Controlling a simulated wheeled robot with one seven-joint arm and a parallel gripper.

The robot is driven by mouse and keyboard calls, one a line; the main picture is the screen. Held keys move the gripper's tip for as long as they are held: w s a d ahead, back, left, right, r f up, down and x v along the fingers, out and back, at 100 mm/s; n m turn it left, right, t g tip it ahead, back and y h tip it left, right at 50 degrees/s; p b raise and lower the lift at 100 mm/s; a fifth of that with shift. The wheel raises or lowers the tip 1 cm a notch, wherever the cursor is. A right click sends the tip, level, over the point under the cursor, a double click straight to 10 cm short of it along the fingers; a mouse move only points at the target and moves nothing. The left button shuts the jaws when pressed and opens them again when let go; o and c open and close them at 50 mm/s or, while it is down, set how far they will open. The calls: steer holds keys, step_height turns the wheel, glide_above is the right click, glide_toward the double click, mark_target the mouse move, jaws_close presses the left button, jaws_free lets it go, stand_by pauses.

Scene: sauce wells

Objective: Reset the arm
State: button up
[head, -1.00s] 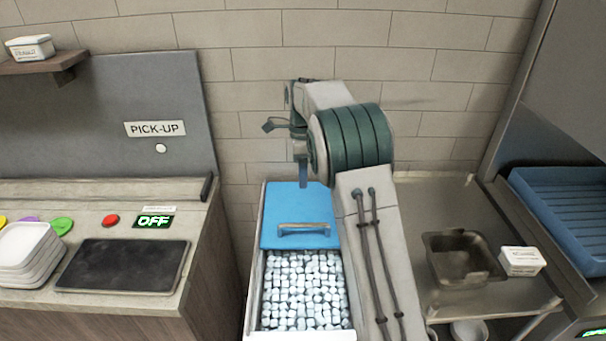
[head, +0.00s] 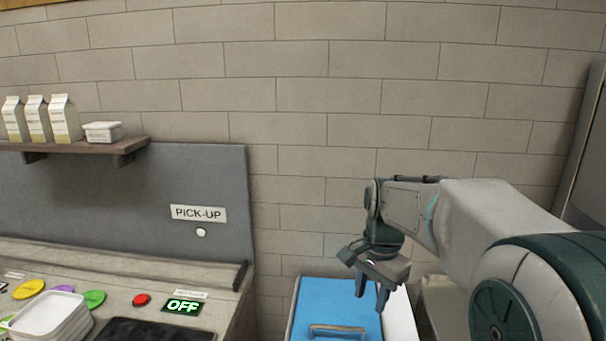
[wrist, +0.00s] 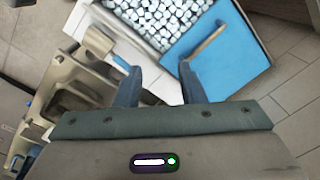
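My gripper (head: 371,287) hangs at the end of my bent arm, pointing down, above the blue lid of the ice bin. Its two fingers are apart with nothing between them. In the wrist view the gripper (wrist: 158,82) is also open and empty, with the bin below it. The blue lid (head: 338,300) has a metal handle and shows in the wrist view (wrist: 218,62) beside the white ice cubes (wrist: 160,18). The ice is out of the head view.
At left stands the pick-up counter with a stack of white trays (head: 50,318), a red button (head: 141,299) and an OFF display (head: 183,306). A wall shelf (head: 75,147) holds cartons (head: 64,120) and a white tub (head: 103,132). The wall above the bin is clear.

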steer(key=s+d+f+n+t, duration=0.1)
steer(key=s+f+n, duration=0.1)
steer(key=s+n, duration=0.3)
steer(key=s+f+n+t, duration=0.1)
steer(key=s+n, duration=0.4)
steer(key=s, duration=0.8)
steer(key=shift+d+f+t+h, duration=0.3)
steer(key=shift+d+f, duration=0.05)
steer(key=shift+f, duration=0.1)
